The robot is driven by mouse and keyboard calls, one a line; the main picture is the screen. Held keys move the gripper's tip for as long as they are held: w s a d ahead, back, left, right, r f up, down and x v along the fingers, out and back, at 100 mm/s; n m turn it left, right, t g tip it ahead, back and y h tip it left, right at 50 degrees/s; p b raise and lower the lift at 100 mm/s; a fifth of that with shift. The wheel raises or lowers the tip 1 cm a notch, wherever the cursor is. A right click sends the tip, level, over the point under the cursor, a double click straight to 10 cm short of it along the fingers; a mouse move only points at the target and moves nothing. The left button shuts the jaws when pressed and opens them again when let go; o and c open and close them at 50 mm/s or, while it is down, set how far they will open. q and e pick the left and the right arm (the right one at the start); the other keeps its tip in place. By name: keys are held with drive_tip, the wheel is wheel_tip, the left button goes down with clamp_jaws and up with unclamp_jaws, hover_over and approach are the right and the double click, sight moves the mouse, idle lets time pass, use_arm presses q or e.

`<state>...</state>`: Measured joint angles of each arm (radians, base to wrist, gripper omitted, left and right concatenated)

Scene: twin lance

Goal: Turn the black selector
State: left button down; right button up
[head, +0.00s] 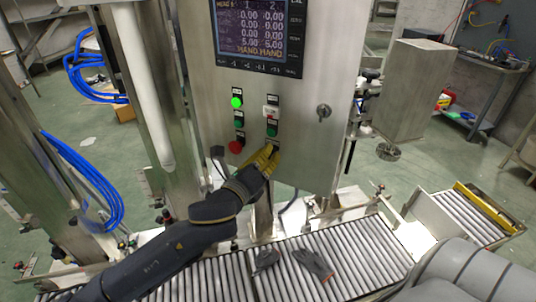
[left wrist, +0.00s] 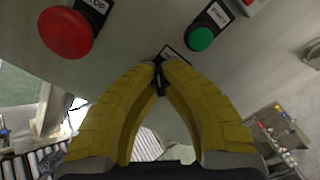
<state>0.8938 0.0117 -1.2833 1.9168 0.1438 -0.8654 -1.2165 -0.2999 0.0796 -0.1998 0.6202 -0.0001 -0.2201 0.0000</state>
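The control panel (head: 300,125) faces me in the head view. My left gripper (head: 272,150), with yellow fingers, reaches up to its lower part, below a green button (head: 271,130). In the left wrist view the fingertips (left wrist: 163,68) converge around the small black selector (left wrist: 159,84), under its label plate (left wrist: 172,56). They appear closed on its sides. The fingers hide most of the selector, so how far it is turned cannot be told. In the head view it is hidden behind the gripper. My right gripper is out of view.
A red stop button (left wrist: 66,32) is close to the left of the fingers, and a green button (left wrist: 200,38) to the right. A lit green lamp (head: 237,102) and a key lock (head: 323,111) are on the panel. Dark gloves (head: 314,263) lie on the roller conveyor (head: 365,250) below.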

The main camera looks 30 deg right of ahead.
use_arm(q)
drive_tip(key=shift+w+a+r, duration=0.1)
drive_tip(key=shift+w+r, duration=0.05)
drive_tip(key=shift+r, duration=0.2)
drive_tip(key=c, duration=1.6)
unclamp_jaws()
drive_tip(key=shift+c, duration=0.2)
drive_tip(key=shift+o, duration=0.5)
drive_tip(key=shift+f, duration=0.2)
drive_tip(key=v, duration=1.2)
